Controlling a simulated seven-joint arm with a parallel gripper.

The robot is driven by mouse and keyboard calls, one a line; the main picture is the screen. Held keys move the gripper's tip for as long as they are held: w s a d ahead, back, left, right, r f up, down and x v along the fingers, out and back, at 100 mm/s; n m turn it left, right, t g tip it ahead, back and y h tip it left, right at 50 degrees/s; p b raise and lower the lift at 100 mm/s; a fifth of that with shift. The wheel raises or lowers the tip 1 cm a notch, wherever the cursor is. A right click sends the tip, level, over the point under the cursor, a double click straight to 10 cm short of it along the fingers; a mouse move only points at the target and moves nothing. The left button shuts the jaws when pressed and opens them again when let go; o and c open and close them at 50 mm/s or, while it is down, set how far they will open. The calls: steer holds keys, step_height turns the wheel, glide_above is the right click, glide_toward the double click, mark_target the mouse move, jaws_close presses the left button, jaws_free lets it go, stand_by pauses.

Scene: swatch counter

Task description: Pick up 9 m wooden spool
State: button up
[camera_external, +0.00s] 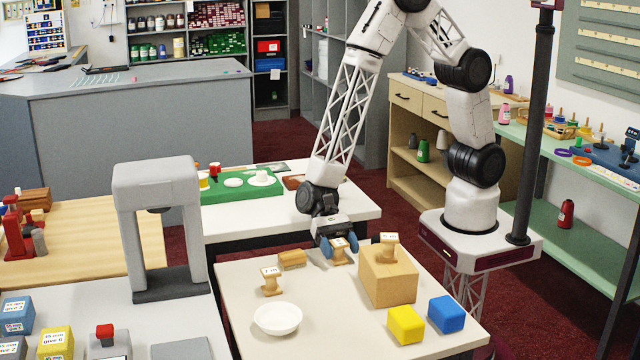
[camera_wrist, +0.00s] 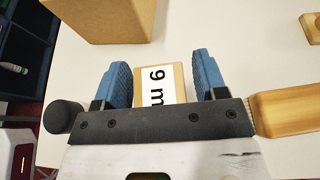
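The 9 m wooden spool (camera_wrist: 160,82) shows its "9 m" label in the wrist view, between the two blue fingers of my gripper (camera_wrist: 162,80). The fingers stand on either side of it, open, with a narrow gap at the right; contact at the left is unclear. In the external view the spool (camera_external: 340,253) stands on the pale table, and my gripper (camera_external: 338,245) is down around its top, pointing downward. The dark palm hides part of the spool in the wrist view.
A labelled spool (camera_external: 271,282) stands to the left, by a lying wooden piece (camera_external: 292,259). Another spool (camera_external: 388,248) stands on a wooden block (camera_external: 388,280) close at the right. A white bowl (camera_external: 278,319), a yellow cube (camera_external: 405,325) and a blue cube (camera_external: 446,314) are nearer the front.

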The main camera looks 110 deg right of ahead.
mark_target(341, 244)
steer(key=c, duration=0.8)
steer(key=shift+o, duration=0.2)
steer(key=shift+r, duration=0.2)
steer(key=shift+r, duration=4.8)
